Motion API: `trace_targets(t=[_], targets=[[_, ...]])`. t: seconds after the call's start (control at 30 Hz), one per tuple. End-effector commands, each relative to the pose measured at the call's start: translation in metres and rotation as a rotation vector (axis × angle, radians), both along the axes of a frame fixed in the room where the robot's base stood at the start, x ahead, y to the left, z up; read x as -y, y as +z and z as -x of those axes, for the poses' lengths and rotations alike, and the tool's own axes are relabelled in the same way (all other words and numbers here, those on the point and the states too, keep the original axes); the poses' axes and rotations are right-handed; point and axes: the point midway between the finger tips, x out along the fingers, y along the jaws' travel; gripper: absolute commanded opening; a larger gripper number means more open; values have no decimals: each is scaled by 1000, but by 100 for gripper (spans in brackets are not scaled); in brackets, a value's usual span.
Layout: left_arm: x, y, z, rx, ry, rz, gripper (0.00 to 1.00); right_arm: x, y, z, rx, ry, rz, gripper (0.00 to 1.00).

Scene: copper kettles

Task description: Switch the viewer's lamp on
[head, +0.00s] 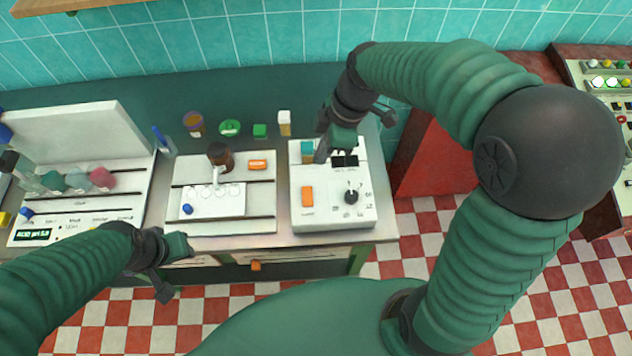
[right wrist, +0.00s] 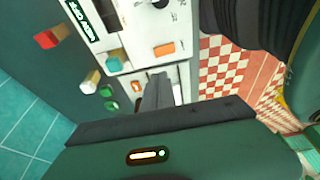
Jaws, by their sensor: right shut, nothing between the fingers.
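The viewer appears to be the white box (head: 335,216) at the right end of the bench. On its top are an orange rocker switch (head: 307,196), a black knob (head: 351,197), a teal piece (head: 307,149) and a dark window. The orange switch also shows in the right wrist view (right wrist: 164,48). No lit lamp can be made out on it. My right gripper (head: 321,156) is shut and empty, its fingers pointing down at the box's back part beside the teal piece; I cannot tell whether they touch. My left gripper (head: 172,268) is open and empty, in front of the bench edge.
A white tray (head: 262,224) with a brown bottle (head: 220,155) and an orange block stands left of the viewer. An instrument with coloured flasks (head: 78,232) is further left. Small jars and blocks stand behind. A red cabinet (head: 432,160) is to the right.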

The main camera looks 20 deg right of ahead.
Motion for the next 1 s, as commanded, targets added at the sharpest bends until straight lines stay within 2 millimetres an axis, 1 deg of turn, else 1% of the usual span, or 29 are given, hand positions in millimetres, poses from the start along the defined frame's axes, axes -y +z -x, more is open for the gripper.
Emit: trace_targets(t=[0.17, 0.5, 0.8, 0.87, 0.97, 1.0], targets=[[0, 0, 0, 0, 0, 0, 36, 0, 0, 1, 0, -1, 0, 0], [0, 2, 0, 0, 0, 0, 36, -3, 5, 14, 0, -2, 1, 0], [0, 3, 0, 0, 0, 0, 36, -4, 6, 14, -1, -2, 1, 0], [0, 7, 0, 0, 0, 0, 36, -5, 10, 13, -1, -1, 1, 0], [0, 20, 0, 0, 0, 0, 36, -10, 24, 10, 0, 0, 0, 0], [0, 27, 0, 0, 0, 0, 36, -13, 32, 7, 0, 0, 0, 0]])
